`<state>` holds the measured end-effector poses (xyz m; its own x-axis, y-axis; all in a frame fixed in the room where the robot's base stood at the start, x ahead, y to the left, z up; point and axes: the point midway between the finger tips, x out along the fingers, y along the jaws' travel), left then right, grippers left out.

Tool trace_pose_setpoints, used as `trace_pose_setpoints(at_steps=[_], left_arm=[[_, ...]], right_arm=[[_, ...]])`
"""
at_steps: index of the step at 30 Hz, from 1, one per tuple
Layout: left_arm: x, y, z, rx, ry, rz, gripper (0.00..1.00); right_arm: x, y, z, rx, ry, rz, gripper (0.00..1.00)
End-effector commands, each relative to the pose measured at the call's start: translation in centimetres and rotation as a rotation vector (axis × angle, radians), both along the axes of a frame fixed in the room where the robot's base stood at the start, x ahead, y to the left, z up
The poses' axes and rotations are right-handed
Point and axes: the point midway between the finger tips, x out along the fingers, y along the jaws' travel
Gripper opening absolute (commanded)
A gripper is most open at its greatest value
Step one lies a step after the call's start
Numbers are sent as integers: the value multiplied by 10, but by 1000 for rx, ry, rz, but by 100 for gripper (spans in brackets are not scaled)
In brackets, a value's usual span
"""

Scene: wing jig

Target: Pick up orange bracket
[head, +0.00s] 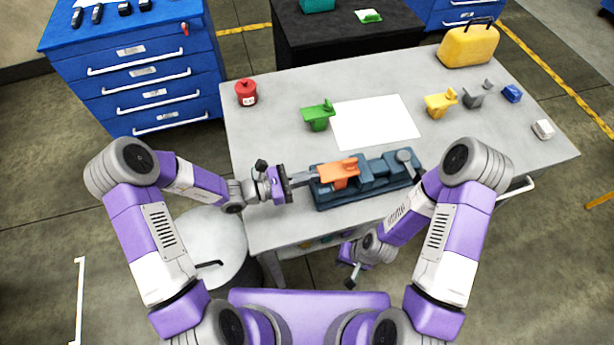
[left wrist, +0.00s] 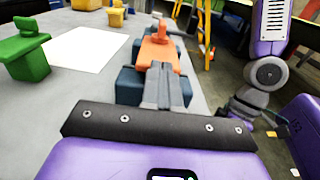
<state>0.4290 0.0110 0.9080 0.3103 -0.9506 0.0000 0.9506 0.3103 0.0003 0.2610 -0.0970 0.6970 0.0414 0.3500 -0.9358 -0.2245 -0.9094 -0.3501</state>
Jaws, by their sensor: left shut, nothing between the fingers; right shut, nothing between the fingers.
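The orange bracket (head: 339,170) sits in the dark blue jig (head: 375,176) near the front edge of the grey table. It also shows in the left wrist view (left wrist: 160,52), straight ahead of the fingers. My left gripper (head: 314,177) is shut and empty, its fingertips at the bracket's left end; whether they touch it I cannot tell. In the left wrist view my left fingers (left wrist: 158,85) overlap the near end of the bracket. My right gripper (head: 352,276) hangs low in front of the table, shut and empty, away from the bracket.
A green bracket (head: 319,115) and a white sheet (head: 375,122) lie behind the jig. A yellow bracket (head: 440,103), a grey part (head: 473,97) and a blue block (head: 512,93) stand at the right. A red canister (head: 246,93) stands at the back left. The table's left front is clear.

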Motion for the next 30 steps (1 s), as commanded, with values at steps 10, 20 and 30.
trace_pose_setpoints(at_steps=[10,20,30], left_arm=[[4,-15,0,0,0,-2,0],[0,6,2,1,-1,-5,0],[-21,77,1,2,1,-9,0]], right_arm=[[0,0,1,0,0,0,0],[0,0,8,0,0,0,0],[0,0,16,0,0,0,0]])
